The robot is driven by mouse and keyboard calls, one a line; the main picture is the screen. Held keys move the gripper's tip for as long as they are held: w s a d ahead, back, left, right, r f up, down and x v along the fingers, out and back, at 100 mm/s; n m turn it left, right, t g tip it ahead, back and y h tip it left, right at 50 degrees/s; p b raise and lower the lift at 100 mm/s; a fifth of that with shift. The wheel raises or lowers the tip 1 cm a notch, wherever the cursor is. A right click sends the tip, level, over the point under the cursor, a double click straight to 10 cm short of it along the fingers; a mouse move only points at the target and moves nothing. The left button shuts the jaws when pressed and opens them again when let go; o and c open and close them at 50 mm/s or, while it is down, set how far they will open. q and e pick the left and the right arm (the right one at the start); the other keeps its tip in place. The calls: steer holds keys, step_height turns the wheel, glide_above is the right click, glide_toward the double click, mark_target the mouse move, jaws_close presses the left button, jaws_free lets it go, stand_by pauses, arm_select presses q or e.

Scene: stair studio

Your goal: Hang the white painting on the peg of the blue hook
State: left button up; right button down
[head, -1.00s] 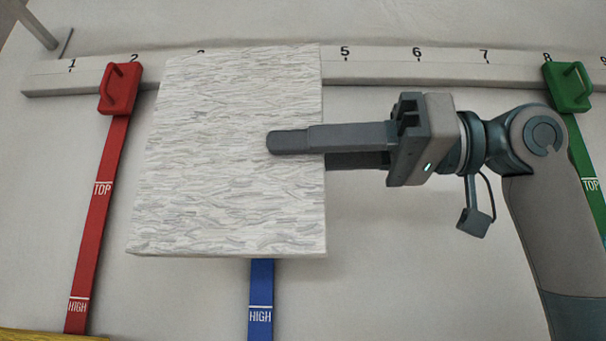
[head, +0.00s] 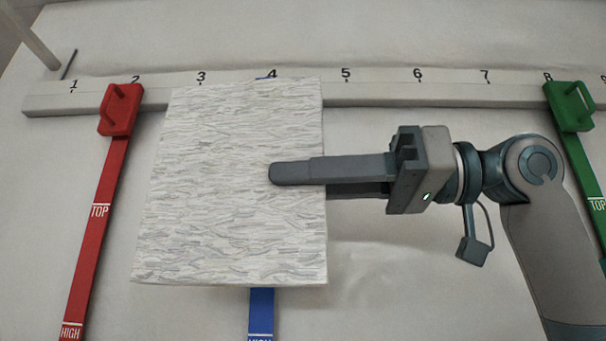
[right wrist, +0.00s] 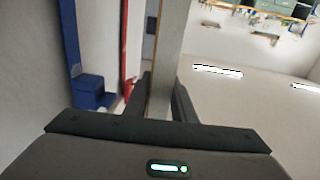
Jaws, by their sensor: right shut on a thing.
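The white painting (head: 230,190), a pale panel with grey streaks, hangs nearly upright in my right gripper (head: 300,178), which is shut on its right edge. In the right wrist view the painting (right wrist: 168,50) is edge-on between my fingers (right wrist: 160,98). The blue hook's block (right wrist: 92,92) stands to its left there, with a gap between. The peg's contact with the painting is hidden. My left gripper is out of view.
A numbered white rail (head: 400,92) runs across the wall. A red hook (head: 120,108) hangs left of the painting near 2, and a green hook (head: 572,106) near 8. The wall between the painting and the green hook is clear behind my right arm.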

steer(key=w+f+p, duration=0.1)
steer(key=w+p, duration=0.1)
steer(key=w, duration=0.8)
steer(key=shift+f, duration=0.4)
stand_by(1.0)
steer(key=shift+w+f, duration=0.1)
stand_by(0.9)
steer(key=c, duration=1.4)
jaws_free()
